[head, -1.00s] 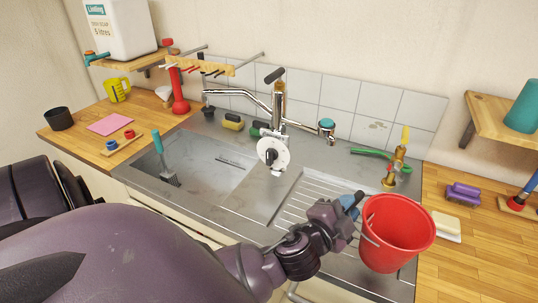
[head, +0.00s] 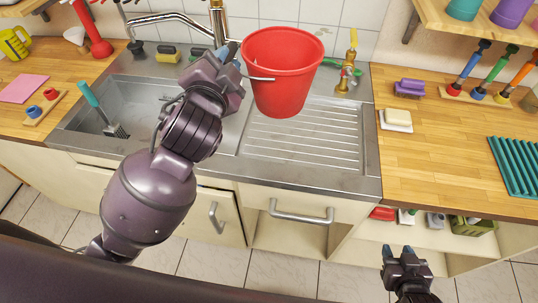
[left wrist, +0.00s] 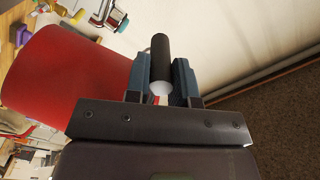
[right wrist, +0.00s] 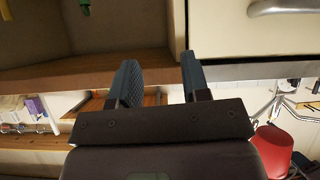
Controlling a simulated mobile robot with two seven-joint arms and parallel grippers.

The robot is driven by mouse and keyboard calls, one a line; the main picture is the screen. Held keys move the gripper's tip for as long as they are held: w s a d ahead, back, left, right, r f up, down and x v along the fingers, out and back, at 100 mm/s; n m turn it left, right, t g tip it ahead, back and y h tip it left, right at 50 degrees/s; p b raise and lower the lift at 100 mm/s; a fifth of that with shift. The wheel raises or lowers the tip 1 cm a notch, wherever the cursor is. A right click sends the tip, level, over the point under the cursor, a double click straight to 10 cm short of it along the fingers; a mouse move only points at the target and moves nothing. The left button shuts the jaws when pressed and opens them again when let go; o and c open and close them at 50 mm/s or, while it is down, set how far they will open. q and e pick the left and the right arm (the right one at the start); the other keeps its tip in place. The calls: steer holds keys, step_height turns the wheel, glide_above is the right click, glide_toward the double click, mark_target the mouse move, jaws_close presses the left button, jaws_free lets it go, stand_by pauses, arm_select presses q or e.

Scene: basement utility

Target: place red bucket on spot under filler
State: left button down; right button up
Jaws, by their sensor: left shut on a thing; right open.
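The red bucket (head: 283,75) is upright and appears held above the back of the ridged drainer (head: 315,145), beside the sink basin (head: 150,100). My left gripper (head: 230,52) is at the bucket's left side. In the left wrist view my left gripper (left wrist: 160,75) is shut on a dark cylindrical grip (left wrist: 160,55), seemingly the bucket's handle, with the red bucket (left wrist: 60,70) to the left. A chrome tap (head: 172,18) stands behind the basin, partly hidden. I cannot tell which part is the filler, and no marked spot shows. My right gripper (head: 397,250) is open and empty, low before the cabinets.
A brass valve with a yellow handle (head: 351,58) stands right of the bucket. A white soap block (head: 397,118) and purple brush (head: 409,88) lie on the right worktop. A shelf (head: 440,10) overhangs at upper right.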

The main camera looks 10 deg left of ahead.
arm_select(q)
step_height(320, 180, down, 20)
steer(key=b, duration=0.3)
steer(key=shift+r+b, duration=0.2)
steer(key=shift+b, duration=0.15)
steer(key=shift+d+f, duration=0.1)
steer(key=shift+f, duration=0.05)
